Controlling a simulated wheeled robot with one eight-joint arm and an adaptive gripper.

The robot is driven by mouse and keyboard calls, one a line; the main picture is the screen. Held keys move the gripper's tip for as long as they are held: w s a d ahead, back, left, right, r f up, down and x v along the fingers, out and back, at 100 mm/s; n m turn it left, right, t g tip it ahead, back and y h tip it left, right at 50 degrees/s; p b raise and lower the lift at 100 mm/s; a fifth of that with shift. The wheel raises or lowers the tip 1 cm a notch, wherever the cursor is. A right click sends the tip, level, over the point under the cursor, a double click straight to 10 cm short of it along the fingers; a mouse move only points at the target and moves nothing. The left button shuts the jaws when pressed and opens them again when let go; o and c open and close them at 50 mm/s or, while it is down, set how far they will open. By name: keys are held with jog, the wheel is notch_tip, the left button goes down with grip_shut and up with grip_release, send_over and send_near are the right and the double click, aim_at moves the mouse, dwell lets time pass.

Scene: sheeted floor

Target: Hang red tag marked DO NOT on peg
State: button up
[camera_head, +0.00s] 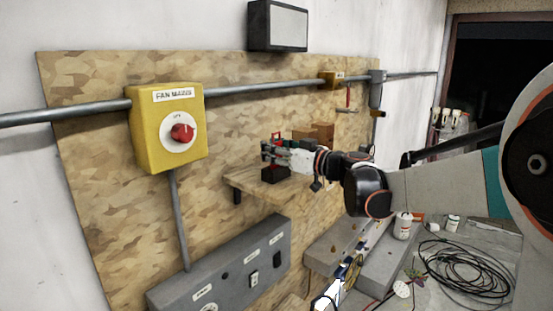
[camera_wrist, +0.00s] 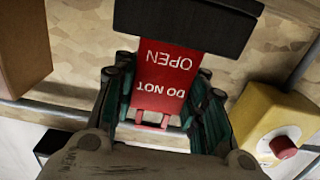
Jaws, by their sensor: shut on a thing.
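The red tag (camera_wrist: 166,62) shows upside down in the wrist view, reading DO NOT OPEN. My gripper (camera_wrist: 165,100) is shut on it, with one finger on each side. The tag's slotted end (camera_wrist: 150,122) points toward my wrist. Its other end meets a black block (camera_wrist: 190,25), and I cannot tell if it is still seated in it. In the head view, my gripper (camera_head: 272,147) is at the tag (camera_head: 276,138), just above the black block (camera_head: 275,174) on the wooden shelf. I cannot make out the peg for certain.
A yellow FAN MAINS box (camera_head: 150,135) with a red knob is on the board at left. A grey panel (camera_head: 225,270) is below.

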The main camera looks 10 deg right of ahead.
aim_at(273, 136)
jog(key=shift+r+p, duration=0.95)
jog(key=shift+r, duration=0.95)
jog(key=shift+c, duration=0.2)
